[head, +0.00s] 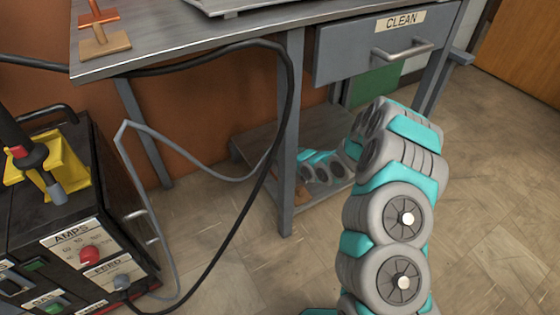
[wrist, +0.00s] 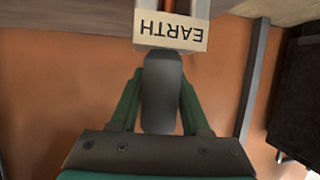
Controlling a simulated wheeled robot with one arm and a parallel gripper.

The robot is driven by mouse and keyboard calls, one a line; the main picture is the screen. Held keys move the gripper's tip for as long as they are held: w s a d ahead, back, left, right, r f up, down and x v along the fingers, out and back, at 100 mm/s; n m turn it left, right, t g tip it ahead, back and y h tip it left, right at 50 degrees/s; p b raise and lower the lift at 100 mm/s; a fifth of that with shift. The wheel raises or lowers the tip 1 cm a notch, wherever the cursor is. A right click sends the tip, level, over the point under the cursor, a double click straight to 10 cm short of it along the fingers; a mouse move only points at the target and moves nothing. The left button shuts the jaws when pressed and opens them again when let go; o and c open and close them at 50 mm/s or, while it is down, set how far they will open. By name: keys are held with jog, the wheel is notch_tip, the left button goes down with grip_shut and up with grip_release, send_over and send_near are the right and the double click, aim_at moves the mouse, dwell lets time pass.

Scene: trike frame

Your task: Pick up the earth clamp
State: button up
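In the wrist view a pale EARTH label (wrist: 171,30) sits upside down on the front of a light block, with a strip of copper colour above it. A dark grey rounded piece (wrist: 161,92), which may be the earth clamp's handle, stands below the label, between the two green fingers of my gripper (wrist: 161,76). The fingers lie close along both its sides; I cannot tell whether they press on it. In the head view my arm reaches under the workbench (head: 180,47), and my gripper is hidden there.
The bench leg (head: 289,140) and the CLEAN drawer (head: 385,45) stand close to my arm. A welding machine (head: 92,262) is at the left, with a black cable (head: 268,160) and a grey cable (head: 172,150) looping up toward the bench.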

grip_shut()
jog(key=shift+r, duration=0.2)
